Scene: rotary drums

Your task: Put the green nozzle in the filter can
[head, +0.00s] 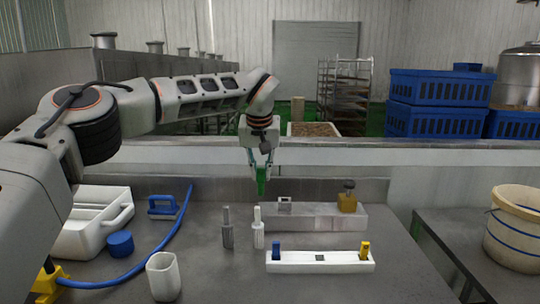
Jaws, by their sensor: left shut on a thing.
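The green nozzle (261,182) is held pointing down in my left gripper (261,168), which is shut on it. The gripper is above the back of the grey table, near the left end of a long metal block. A small white open-topped container (163,279) stands upright at the front left. A larger white can with a handle (85,238) lies at the far left, partly hidden by my arm. I cannot tell for sure which of the two is the filter can. My right gripper is not in view.
The metal block (315,218), a grey bottle (228,235), a white bottle (258,236) and a white rack (320,262) with blue and yellow pieces stand mid-table. A blue hose (165,248) curves past a blue cap (120,243). The table's front middle is clear.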

